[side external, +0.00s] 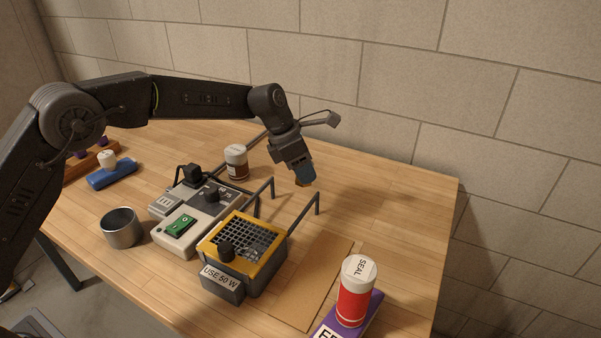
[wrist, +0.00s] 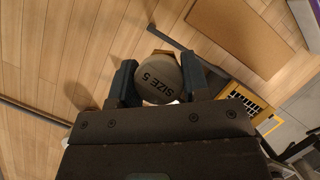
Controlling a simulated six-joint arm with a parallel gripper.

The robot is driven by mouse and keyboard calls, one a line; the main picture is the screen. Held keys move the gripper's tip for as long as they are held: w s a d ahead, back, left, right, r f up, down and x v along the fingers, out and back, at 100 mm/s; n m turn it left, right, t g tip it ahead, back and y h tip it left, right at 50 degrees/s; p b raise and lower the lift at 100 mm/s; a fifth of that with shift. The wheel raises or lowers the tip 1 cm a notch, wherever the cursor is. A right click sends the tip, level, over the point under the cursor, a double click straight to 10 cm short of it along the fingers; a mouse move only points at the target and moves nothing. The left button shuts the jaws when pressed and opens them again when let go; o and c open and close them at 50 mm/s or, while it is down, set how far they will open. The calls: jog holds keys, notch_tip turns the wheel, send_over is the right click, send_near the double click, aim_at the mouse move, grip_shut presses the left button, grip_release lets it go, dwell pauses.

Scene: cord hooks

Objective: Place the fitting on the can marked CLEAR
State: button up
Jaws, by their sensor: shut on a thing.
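A red can with a white lid marked SEAL (side external: 356,300) stands upright on a purple box (side external: 369,312) at the front right. A dark brown-red can with a white lid (side external: 236,160) stands behind the rods; its marking is too small to read. I see no readable CLEAR mark.
A yellow-topped grid box marked USE 50 W (side external: 222,283) and a grey device (side external: 178,252) stand mid-table, with dark upright rods (side external: 317,205) nearby. A metal cup (side external: 122,230) and a blue item (side external: 112,177) are at left. A brown board (side external: 300,290) lies beside the purple box.

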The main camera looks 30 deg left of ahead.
jog(key=a+r+n+t+y, duration=0.1)
jog(key=a+r+n, duration=0.3)
jog(key=a, duration=1.3)
jog(key=a+r+n+t+y, duration=0.15)
jog(key=a+r, duration=0.35)
jog(key=a, duration=1.1)
send_over(241, 147)
jog(key=s, duration=0.2)
jog(key=shift+h, duration=0.25)
jog(key=f, duration=0.6)
jog(key=shift+a+f, duration=0.2)
jog(key=shift+a, duration=0.2)
jog(key=shift+f, duration=2)
jog(key=shift+f, duration=0.2)
jog(key=o, duration=1)
jog(key=shift+c, duration=0.2)
